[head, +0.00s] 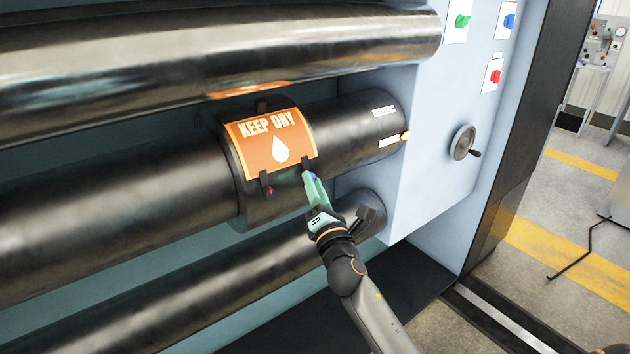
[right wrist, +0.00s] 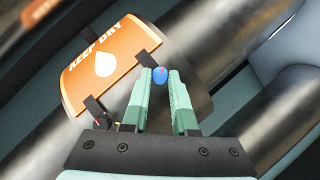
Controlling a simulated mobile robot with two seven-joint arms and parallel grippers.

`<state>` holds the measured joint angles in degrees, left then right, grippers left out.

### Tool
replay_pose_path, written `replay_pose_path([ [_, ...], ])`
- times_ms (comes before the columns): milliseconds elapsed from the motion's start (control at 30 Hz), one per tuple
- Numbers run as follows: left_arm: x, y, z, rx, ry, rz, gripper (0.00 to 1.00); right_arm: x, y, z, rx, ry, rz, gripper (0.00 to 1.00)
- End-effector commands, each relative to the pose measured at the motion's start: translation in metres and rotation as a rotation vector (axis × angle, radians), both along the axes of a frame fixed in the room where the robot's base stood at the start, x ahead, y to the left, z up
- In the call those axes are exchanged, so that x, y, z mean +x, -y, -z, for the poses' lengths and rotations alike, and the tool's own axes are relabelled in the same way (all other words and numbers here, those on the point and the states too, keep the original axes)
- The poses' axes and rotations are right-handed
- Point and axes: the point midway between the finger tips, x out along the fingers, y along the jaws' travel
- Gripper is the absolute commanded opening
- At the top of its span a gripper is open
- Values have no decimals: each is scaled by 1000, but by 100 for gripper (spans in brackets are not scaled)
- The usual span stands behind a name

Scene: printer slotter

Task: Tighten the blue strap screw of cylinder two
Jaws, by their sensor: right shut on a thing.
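The blue strap screw (right wrist: 160,76) sits at the lower end of a black strap (right wrist: 148,57) below the orange KEEP DRY plate (right wrist: 110,62). My right gripper (right wrist: 161,82) has its green fingers on both sides of the screw and is shut on it. In the head view, the right gripper (head: 311,180) reaches up to the plate's lower right corner and mostly hides the screw. The plate (head: 270,143) is strapped on the middle dark cylinder (head: 120,190). A red screw (head: 269,191) hangs on the other lower strap. My left gripper is not in view.
Dark cylinders run above (head: 220,50) and below (head: 220,285) the middle one. A pale side panel (head: 430,140) with a handwheel (head: 463,143) and green, blue and red buttons stands to the right. Floor with yellow stripes lies beyond it.

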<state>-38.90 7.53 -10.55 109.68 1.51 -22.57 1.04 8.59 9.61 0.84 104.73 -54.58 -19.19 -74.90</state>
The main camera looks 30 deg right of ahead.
Motion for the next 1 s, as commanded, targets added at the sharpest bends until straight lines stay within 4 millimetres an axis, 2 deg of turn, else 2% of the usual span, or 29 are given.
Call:
replay_pose_path([
  [1000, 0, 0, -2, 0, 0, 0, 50, 1, -4, -11, 961, -74, 108, 0],
])
